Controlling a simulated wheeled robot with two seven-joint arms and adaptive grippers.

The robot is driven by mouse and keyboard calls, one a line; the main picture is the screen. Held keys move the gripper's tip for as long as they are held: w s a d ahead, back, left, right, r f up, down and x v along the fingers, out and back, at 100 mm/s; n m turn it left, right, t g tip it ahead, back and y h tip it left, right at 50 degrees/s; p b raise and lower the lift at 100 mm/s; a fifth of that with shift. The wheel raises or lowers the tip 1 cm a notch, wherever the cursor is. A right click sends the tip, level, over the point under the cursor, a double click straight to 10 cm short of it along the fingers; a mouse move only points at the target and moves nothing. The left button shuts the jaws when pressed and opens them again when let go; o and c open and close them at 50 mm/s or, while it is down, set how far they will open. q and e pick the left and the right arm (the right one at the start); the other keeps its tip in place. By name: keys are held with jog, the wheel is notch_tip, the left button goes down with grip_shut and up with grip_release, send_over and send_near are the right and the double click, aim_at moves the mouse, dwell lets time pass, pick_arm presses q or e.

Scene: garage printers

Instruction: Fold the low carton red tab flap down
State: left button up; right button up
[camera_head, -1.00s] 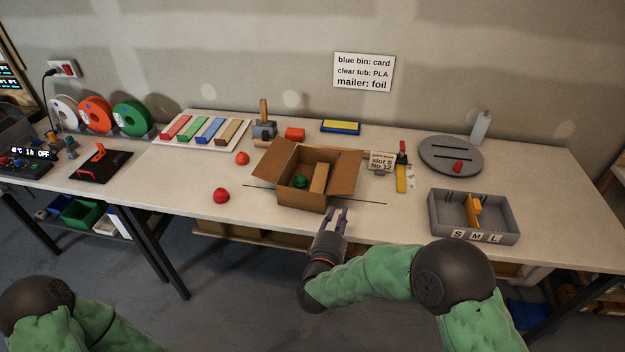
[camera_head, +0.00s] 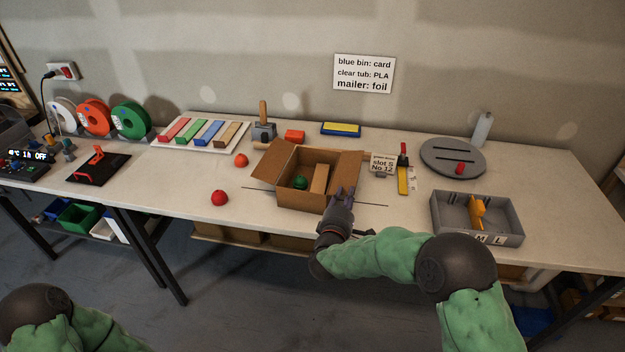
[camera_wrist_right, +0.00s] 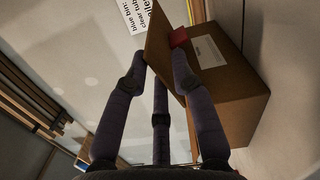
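The low brown carton (camera_head: 300,199) stands open near the table's front edge, with flaps spread out at its left and right. A green ball (camera_head: 300,183) and a tan block (camera_head: 320,179) are inside. My right gripper (camera_head: 343,192) is at the carton's front right corner, by the right flap (camera_head: 347,172). In the right wrist view, the gripper's (camera_wrist_right: 160,72) fingers are apart, with the edge of a raised flap (camera_wrist_right: 165,55) between the tips; I cannot tell whether they touch it. The red tab (camera_wrist_right: 178,37) shows beside that flap. My left gripper is out of view.
A slot sign (camera_head: 383,163) and a yellow-handled tool (camera_head: 402,180) lie right of the carton. A grey divided tray (camera_head: 461,230) stands further right. The table's front left is mostly clear.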

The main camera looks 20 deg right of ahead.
grip_shut()
jog(key=shift+w+a+r+n+p, duration=0.2)
jog(key=shift+r+n+p, duration=0.25)
jog(key=shift+n+p, duration=0.85)
jog(key=shift+w+a+r+n+p, duration=0.15)
jog(key=shift+r+n+p, duration=0.4)
jog(key=shift+p, duration=1.35)
jog(key=shift+f+n+p, duration=0.1)
jog(key=shift+n+p, duration=0.25)
jog(key=shift+n, duration=0.1)
jog(key=shift+a+r+n+p, duration=0.25)
jog(key=shift+n+p, duration=0.55)
jog(key=shift+p, duration=0.35)
